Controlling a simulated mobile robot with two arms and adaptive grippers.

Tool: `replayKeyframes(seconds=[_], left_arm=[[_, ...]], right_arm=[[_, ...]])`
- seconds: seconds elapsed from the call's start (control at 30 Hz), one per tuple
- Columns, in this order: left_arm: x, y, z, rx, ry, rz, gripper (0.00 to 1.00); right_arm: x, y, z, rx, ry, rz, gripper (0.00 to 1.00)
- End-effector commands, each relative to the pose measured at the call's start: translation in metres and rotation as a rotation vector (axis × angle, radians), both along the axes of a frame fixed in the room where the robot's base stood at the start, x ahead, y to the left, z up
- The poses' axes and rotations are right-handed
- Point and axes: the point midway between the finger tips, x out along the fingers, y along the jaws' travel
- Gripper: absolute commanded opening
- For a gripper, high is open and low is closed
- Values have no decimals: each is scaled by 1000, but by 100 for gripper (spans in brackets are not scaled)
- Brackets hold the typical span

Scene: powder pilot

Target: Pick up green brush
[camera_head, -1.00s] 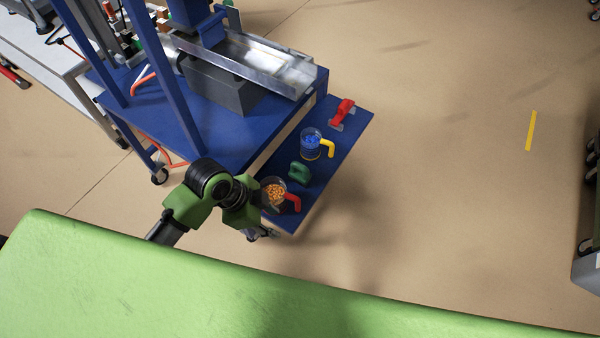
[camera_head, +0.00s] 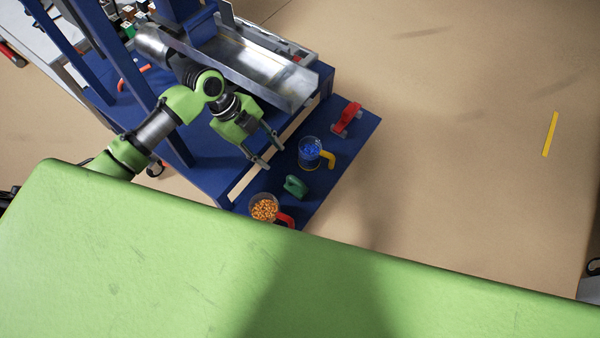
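The green brush (camera_head: 295,187) lies on the blue side shelf (camera_head: 338,178), between two handled cups. My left gripper (camera_head: 273,155) is above the shelf's inner edge, up and left of the brush and apart from it. Its two fingers are spread with nothing between them. The underside of the brush is hidden. My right gripper does not show.
A clear cup of blue pieces with a yellow handle (camera_head: 310,153) stands beyond the brush. A cup of orange pieces with a red handle (camera_head: 264,208) stands nearer. A red brush-like tool (camera_head: 347,118) lies at the far end. A metal chute (camera_head: 262,68) is above left.

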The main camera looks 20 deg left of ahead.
Motion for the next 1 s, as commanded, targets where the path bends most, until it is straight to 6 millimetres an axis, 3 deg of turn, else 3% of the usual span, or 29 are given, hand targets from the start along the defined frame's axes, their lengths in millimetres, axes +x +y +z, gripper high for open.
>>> replayKeyframes(seconds=[0.4,0.77,1.0], left_arm=[[2,-32,-66,-2,3,1,34],[0,-50,-96,-3,6,-1,34],[1,-60,-121,0,2,-1,34]], right_arm=[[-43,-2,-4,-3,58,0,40],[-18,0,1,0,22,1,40],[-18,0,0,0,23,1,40]])
